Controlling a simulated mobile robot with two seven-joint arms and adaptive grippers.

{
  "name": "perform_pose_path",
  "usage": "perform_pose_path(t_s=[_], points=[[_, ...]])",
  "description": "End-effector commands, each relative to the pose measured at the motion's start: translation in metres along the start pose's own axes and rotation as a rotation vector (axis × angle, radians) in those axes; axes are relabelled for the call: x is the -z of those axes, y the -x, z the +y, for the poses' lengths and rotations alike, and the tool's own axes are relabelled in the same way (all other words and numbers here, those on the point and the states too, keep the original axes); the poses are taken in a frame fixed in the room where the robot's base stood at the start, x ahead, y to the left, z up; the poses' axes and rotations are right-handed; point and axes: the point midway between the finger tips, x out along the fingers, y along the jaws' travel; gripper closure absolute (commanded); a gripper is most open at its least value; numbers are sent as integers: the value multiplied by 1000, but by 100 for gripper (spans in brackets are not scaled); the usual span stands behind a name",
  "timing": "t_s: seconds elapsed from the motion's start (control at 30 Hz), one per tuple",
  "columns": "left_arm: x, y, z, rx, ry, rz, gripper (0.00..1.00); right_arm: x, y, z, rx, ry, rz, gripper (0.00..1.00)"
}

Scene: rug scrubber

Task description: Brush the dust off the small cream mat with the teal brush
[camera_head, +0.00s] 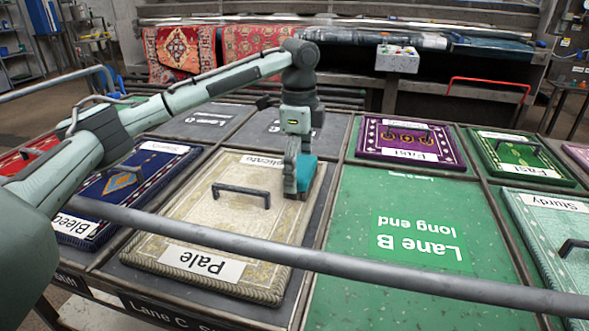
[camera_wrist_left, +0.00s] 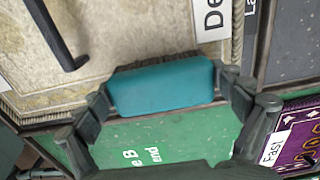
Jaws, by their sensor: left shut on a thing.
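The small cream mat (camera_head: 225,222) lies in a tray section at the centre left of the head view, with a black handle on it and labels reading "Pale" and, partly hidden, "Delicate". It also shows in the left wrist view (camera_wrist_left: 120,35). My left gripper (camera_head: 297,182) is shut on the teal brush (camera_head: 306,172) at the mat's right edge. In the left wrist view the teal brush (camera_wrist_left: 162,86) sits between the two fingers, its dark bristle edge toward the mat. I cannot tell whether the bristles touch the mat. My right gripper is not in view.
A green section marked "Lane B long end" (camera_head: 380,270) is clear, right of the mat. A purple mat (camera_head: 408,142), a green mat (camera_head: 520,158) and a blue mat (camera_head: 125,190) lie around. A grey rail (camera_head: 300,257) crosses the front. Red rugs (camera_head: 180,50) hang behind.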

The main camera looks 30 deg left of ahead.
Motion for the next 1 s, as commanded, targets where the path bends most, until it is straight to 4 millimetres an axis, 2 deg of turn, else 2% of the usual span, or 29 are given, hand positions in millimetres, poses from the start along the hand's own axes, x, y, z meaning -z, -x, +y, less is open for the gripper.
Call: perform_pose_path(t_s=[0.03, 0.2, 0.37, 0.67, 0.77, 1.0], points=[[-8, -3, 1, -7, 6, -7, 43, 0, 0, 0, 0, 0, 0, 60], [-27, -1, 1, -5, 8, -8, 43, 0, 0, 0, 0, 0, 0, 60], [-34, 0, 0, -4, 8, -7, 43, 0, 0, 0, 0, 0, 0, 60], [-62, 0, 1, -4, 8, -7, 43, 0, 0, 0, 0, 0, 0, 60], [-61, 0, 1, -3, 6, -7, 43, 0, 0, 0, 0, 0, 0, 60], [-37, -1, 0, -2, 2, -4, 43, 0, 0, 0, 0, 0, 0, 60]])
